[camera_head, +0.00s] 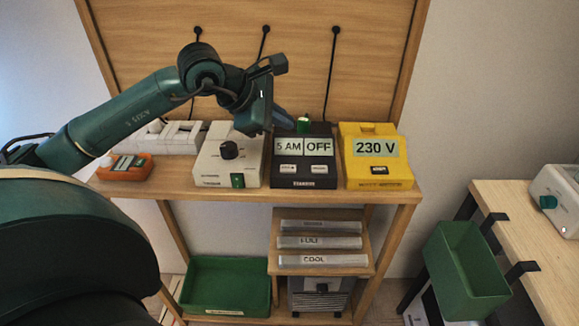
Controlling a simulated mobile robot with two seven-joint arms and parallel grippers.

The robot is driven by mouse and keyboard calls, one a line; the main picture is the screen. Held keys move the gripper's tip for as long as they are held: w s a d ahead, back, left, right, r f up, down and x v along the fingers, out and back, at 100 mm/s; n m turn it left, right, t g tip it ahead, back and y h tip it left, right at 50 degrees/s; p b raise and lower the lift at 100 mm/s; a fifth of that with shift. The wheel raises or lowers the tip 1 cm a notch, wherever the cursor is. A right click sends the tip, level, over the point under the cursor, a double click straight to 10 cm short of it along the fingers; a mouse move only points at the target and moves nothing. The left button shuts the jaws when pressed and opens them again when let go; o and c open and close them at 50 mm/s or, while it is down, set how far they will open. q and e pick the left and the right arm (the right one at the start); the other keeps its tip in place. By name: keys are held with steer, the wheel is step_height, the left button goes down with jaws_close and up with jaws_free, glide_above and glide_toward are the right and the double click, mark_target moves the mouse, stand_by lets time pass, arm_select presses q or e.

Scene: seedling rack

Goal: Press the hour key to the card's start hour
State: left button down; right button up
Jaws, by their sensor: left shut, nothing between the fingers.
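The black timer box (305,178) stands on the wooden shelf, showing "5 AM" on its left display (287,147) and "OFF" on its right display (318,147). Two small pale keys sit below the displays; the left key (288,168) has lettering too small to read surely. A green part (303,124) shows at the timer's top. My left gripper (279,121) is shut and empty, at the timer's upper left, above the keys in the picture; whether it touches the box I cannot tell. I cannot make out a card with a start hour. My right gripper is out of view.
A white box with a black knob (211,168) stands left of the timer, and a yellow "230 V" box (376,176) right of it. An orange device (125,173) and white power strip (180,137) are further left. Labelled drawers (319,242) and green bins are below.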

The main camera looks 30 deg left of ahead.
mark_target(284, 170)
arm_select(q)
step_height(284, 170, down, 9)
steer(key=b, duration=0.6)
steer(key=shift+r+b, duration=0.1)
steer(key=shift+b, duration=0.2)
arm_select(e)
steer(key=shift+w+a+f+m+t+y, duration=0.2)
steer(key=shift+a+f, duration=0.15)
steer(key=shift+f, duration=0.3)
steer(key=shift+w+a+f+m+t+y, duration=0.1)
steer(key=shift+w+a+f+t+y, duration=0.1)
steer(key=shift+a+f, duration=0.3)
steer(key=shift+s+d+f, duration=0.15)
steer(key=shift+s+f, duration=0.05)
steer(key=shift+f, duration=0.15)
arm_select(q)
steer(key=shift+f+b, duration=0.45)
steer(key=shift+b, duration=0.25)
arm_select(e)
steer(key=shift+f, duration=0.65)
